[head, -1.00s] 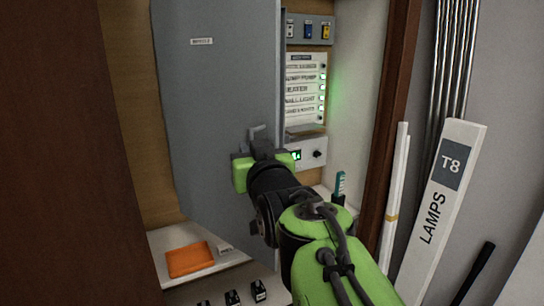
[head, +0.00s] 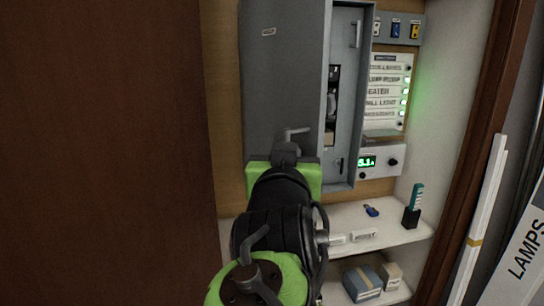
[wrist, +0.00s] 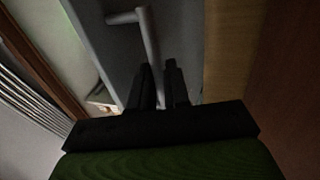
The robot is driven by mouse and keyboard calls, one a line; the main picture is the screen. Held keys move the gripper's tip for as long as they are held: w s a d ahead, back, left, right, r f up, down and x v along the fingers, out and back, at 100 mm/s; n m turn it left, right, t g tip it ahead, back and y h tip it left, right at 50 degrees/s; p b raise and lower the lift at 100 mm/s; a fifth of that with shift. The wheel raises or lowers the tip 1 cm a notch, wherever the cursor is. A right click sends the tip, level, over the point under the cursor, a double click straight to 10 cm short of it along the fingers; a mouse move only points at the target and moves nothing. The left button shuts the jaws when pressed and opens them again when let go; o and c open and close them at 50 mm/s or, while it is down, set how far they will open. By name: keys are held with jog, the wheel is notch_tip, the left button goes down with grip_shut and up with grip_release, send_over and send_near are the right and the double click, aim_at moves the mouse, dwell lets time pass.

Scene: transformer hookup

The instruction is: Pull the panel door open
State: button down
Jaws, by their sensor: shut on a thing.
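The grey panel door (head: 275,80) stands partly open in the head view, swung out to the left. The opened box (head: 350,110) behind it shows dark parts inside. The door's bent metal handle (head: 293,133) is at the door's right side, just above my gripper (head: 286,155). In the wrist view the handle (wrist: 148,40) runs down between the two dark fingers of my gripper (wrist: 162,85), which are shut on it. The fingertips are partly hidden in the head view by the gripper body.
A labelled switch panel (head: 388,90) and a small display box (head: 380,161) are right of the opened box. A shelf (head: 400,237) below holds small items. A brown wooden panel (head: 100,150) fills the left. White lamp cartons (head: 520,255) lean at the right.

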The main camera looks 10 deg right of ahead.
jog(key=shift+r, duration=0.2)
jog(key=c, duration=1.5)
grip_release()
jog(key=shift+c, duration=0.2)
jog(key=shift+o, duration=1.3)
jog(key=shift+w+f, duration=0.15)
jog(key=shift+w, duration=0.25)
jog(key=v, duration=0.7)
jog(key=shift+s, duration=0.35)
jog(key=shift+a, duration=0.1)
jog(key=s+d+f+n+g+y, duration=0.25)
jog(key=s+f+g, duration=0.4)
jog(key=f, duration=0.65)
jog(key=s+d+f+n+g+y, duration=0.1)
jog(key=s+f+g+y, duration=0.35)
jog(key=s+f, duration=0.6)
notch_tip(320, 180, up, 11)
jog(key=w+p, duration=0.2)
jog(key=p, duration=1.1)
jog(key=shift+w+h+p, duration=0.3)
jog(key=shift+h, duration=0.1)
